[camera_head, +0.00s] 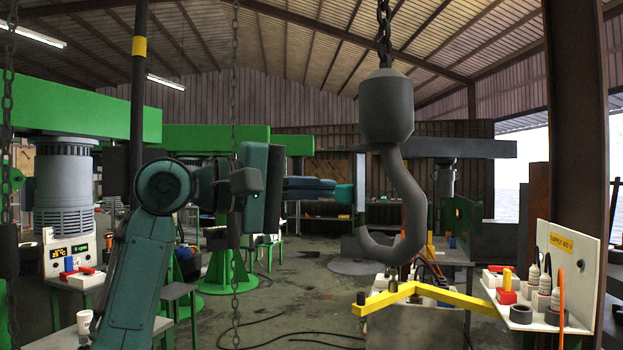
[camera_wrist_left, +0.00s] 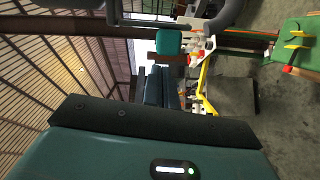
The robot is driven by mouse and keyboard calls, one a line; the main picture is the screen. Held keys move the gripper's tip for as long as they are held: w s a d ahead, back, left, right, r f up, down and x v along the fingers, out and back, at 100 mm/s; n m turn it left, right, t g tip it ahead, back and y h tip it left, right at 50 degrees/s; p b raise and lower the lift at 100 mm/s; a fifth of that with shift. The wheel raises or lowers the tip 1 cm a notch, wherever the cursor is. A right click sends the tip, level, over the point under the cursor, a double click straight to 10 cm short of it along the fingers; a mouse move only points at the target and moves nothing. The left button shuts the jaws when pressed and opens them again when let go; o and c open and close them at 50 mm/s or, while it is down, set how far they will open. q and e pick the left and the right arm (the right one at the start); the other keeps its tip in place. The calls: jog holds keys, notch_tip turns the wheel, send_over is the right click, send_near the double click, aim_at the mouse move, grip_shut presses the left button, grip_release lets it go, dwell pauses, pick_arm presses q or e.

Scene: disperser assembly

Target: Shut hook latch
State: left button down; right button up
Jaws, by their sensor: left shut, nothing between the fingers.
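A large grey hook (camera_head: 408,205) hangs from a chain, its opening facing left toward my left gripper (camera_head: 343,194). The gripper points right, its teal fingertips shut and empty. A narrow grey upright piece (camera_head: 358,182) shows just right of the fingertips, at the hook's mouth. It may be the latch, but I cannot tell it clearly from the background, nor whether the fingertips touch it. In the left wrist view the shut fingertips (camera_wrist_left: 168,42) show at upper middle, with part of the hook (camera_wrist_left: 228,14) at upper right. My right gripper is out of view.
A white panel (camera_head: 567,262) with tools stands at right. A chain (camera_head: 236,90) hangs by my left arm. Cables (camera_head: 265,320) lie on the floor. Green machines stand behind at left.

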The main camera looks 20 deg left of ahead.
pick_arm(q)
jog(key=shift+s+d+f+n, duration=0.25)
jog(key=shift+d+f+n, duration=0.15)
jog(key=shift+f, duration=0.1)
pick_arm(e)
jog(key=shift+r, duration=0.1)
pick_arm(q)
jog(key=shift+w, duration=0.1)
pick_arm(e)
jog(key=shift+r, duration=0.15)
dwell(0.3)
